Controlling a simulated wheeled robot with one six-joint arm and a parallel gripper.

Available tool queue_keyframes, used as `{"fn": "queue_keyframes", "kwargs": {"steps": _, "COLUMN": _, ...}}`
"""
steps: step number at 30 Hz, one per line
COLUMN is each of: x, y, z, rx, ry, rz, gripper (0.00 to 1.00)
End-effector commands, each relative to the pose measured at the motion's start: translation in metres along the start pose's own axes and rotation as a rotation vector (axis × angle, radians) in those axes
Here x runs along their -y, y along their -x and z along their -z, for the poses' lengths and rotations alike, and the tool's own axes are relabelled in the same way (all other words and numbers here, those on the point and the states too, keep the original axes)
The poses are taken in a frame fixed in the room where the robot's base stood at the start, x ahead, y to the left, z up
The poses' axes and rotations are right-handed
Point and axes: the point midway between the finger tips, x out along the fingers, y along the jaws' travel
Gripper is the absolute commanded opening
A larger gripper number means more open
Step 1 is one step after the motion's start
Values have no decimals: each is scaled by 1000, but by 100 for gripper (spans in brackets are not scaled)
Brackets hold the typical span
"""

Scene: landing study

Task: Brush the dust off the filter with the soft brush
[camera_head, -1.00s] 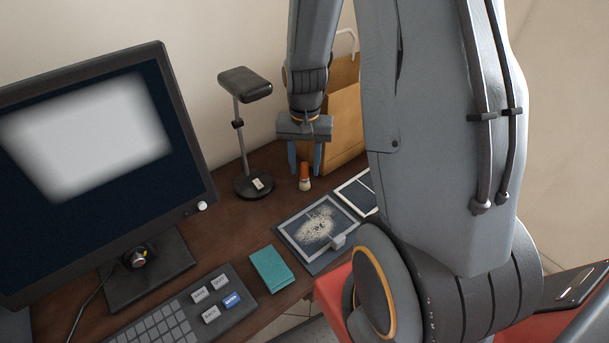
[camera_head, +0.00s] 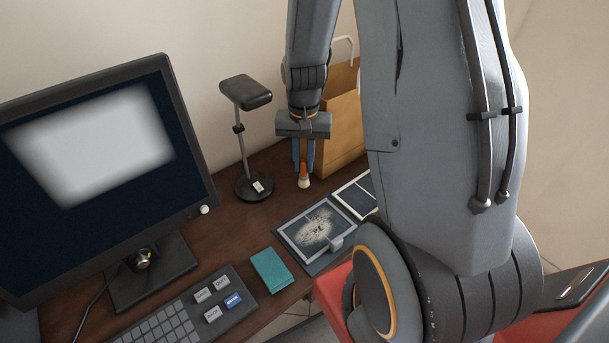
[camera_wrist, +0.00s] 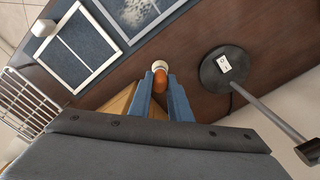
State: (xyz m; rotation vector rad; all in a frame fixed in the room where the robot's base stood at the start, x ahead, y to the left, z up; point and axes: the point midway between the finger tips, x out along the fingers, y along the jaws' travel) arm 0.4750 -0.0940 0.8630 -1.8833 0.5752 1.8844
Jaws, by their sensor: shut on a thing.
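The soft brush (camera_head: 304,181) has an orange handle and a pale bristle tip. It points down at the desk in front of the paper bag; I cannot tell if the tip touches the desk. My gripper (camera_head: 304,160) is shut on its handle, with a blue finger on each side. The brush also shows in the wrist view (camera_wrist: 160,76) between the fingertips (camera_wrist: 160,88). The dusty filter (camera_head: 304,246), a grey-framed panel with pale dust in its middle, lies on a dark mat nearer the desk's front edge, apart from the brush.
A brown paper bag (camera_head: 343,127) stands right behind my gripper. A lamp-like stand (camera_head: 254,188) is to the left. A white-framed panel (camera_head: 347,191) lies right of the filter. A teal notebook (camera_head: 271,270), keyboard (camera_head: 165,318) and monitor (camera_head: 85,225) are at the left.

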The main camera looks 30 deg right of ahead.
Motion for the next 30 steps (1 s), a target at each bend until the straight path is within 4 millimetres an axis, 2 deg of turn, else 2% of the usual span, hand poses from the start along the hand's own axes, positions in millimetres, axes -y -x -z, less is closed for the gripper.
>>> {"fn": "queue_keyframes", "kwargs": {"steps": 18, "x": 0, "y": 35, "z": 0, "rx": -1, "ry": 0, "rz": 0, "gripper": 0}}
{"fn": "queue_keyframes", "kwargs": {"steps": 30, "x": 0, "y": 36, "z": 0, "rx": 0, "ry": 0, "rz": 0, "gripper": 0}}
